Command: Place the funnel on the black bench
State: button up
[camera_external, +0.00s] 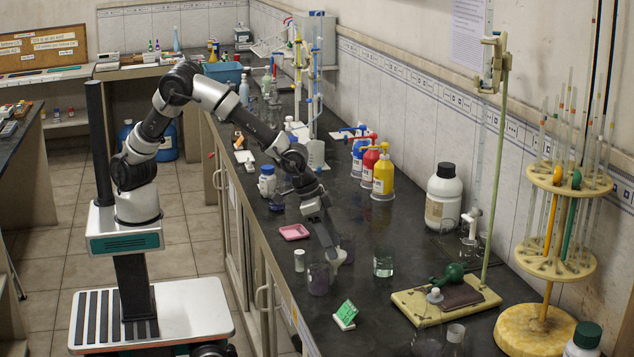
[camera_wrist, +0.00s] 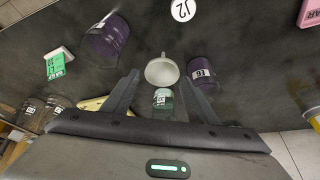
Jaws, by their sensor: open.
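The pale grey-white funnel (camera_wrist: 162,72) shows in the wrist view between my two fingers, with its stem at the top of the picture. In the external view the funnel (camera_external: 339,258) is a small pale shape by my fingertips. My gripper (camera_wrist: 162,82) is open, with one finger on each side of the funnel; contact cannot be made out. In the external view my gripper (camera_external: 331,246) points down, low over the black bench (camera_external: 400,225). Whether the funnel rests on the bench or on something else is hard to tell.
Purple beakers (camera_wrist: 105,40) (camera_wrist: 203,77) stand on either side of the funnel. A clear beaker (camera_external: 383,264) stands to its right. The stand base (camera_external: 425,306) is farther right.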

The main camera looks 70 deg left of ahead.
aim_at(336, 264)
jog(key=x, duration=0.5)
jog(key=shift+s+a+b, duration=0.2)
jog(key=shift+a+b, duration=0.1)
jog(key=shift+b, duration=0.05)
jog(key=c, duration=0.8)
jog(key=shift+c, duration=0.2)
